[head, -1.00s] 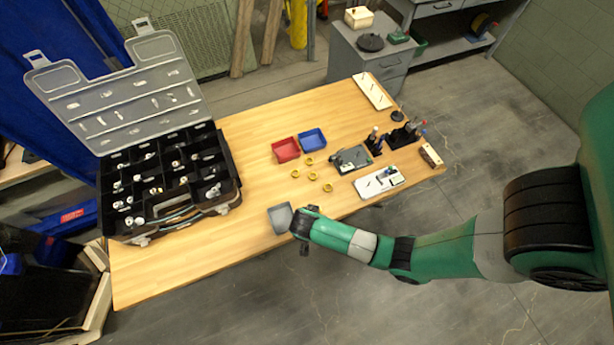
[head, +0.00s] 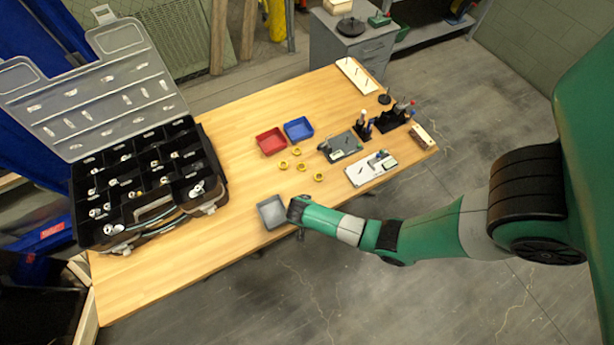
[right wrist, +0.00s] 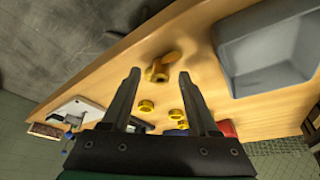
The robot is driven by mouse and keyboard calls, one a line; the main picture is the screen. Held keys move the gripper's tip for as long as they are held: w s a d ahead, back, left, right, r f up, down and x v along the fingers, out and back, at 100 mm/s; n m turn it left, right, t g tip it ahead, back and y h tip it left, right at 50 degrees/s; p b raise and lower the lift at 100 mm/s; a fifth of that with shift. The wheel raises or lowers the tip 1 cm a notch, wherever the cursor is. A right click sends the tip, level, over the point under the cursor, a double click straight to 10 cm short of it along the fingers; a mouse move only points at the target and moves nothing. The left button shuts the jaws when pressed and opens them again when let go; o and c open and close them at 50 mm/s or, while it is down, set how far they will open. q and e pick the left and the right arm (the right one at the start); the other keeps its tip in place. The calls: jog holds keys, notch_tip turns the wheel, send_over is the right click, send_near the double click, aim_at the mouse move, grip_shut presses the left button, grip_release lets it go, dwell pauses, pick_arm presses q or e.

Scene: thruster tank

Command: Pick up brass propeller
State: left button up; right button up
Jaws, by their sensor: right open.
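The brass propeller (right wrist: 162,68) lies on the wooden table in the right wrist view, near the table's edge. My right gripper (right wrist: 160,76) is open, with one finger on each side of the propeller in that view; I cannot tell how far above it the fingertips are. In the head view my right gripper (head: 297,212) is beside the grey tray (head: 262,204), and the propeller is not visible there, likely hidden by my arm. My left gripper is not in view.
Several brass rings (head: 302,166) lie on the table near a red bin (head: 271,141) and a blue bin (head: 298,128). An open black case (head: 140,222) stands at left. Small fixtures and a white board (head: 362,172) are at right. The table's front left is clear.

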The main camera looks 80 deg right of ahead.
jog(key=shift+d+f, duration=0.2)
jog(key=shift+f, duration=0.3)
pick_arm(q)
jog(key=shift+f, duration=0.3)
pick_arm(e)
grip_shut()
jog(key=shift+r, duration=0.15)
jog(key=r+p, duration=0.2)
jog(key=r, duration=0.1)
jog(key=r+p, duration=0.1)
jog(key=shift+s+a+r, duration=0.15)
jog(key=shift+a+r, duration=0.1)
pick_arm(q)
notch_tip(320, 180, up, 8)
jog(key=p, duration=0.5)
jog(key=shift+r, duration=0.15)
pick_arm(e)
jog(key=s+a+r, duration=0.8)
jog(key=s+a, duration=0.1)
jog(key=a, duration=0.1)
jog(key=shift+r, duration=0.15)
